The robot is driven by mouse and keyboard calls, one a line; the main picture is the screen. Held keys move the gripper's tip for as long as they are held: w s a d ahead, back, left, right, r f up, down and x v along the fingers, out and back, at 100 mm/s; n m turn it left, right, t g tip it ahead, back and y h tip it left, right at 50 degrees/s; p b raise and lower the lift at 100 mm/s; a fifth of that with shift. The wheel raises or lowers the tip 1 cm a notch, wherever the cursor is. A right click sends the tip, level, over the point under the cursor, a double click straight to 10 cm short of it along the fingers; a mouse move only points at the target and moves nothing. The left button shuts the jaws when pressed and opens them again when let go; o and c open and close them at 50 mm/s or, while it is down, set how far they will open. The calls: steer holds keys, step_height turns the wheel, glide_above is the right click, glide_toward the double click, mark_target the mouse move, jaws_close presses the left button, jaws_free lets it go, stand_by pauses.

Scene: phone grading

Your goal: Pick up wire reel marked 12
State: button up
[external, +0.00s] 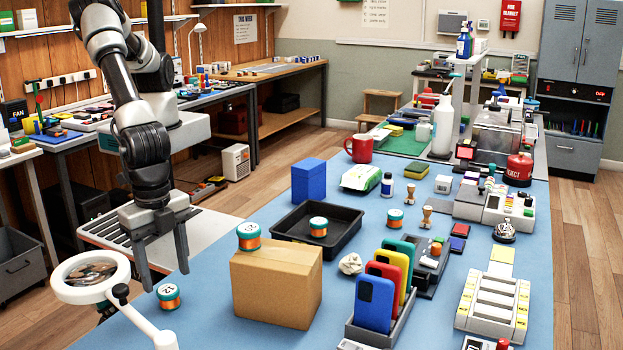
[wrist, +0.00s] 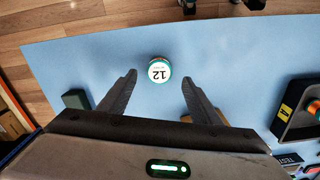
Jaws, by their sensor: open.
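The wire reel marked 12 (wrist: 159,72) has a white top and a green rim and stands on the blue mat in the wrist view. It lies ahead of my gripper (wrist: 158,78), centred between the two fingers and apart from both. It appears to be the orange and green reel (external: 168,297) at the mat's near left in the external view. There my open, empty gripper (external: 165,267) points down from above the left table edge. Similar reels stand on the cardboard box (external: 248,237), in the black tray (external: 318,227) and on the mat (external: 395,219); their numbers are hard to read.
The cardboard box (external: 276,288) stands right of the near reel. A white ring magnifier (external: 122,290) is close at its left. The black tray (external: 345,240), a blue block (external: 308,181) and a phone rack (external: 365,333) are farther right. Bare mat surrounds the near reel.

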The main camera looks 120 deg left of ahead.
mark_target(167, 289)
steer(key=f, duration=0.5)
steer(key=shift+s+f, duration=0.15)
steer(key=shift+s, duration=0.05)
steer(key=c, duration=1.1)
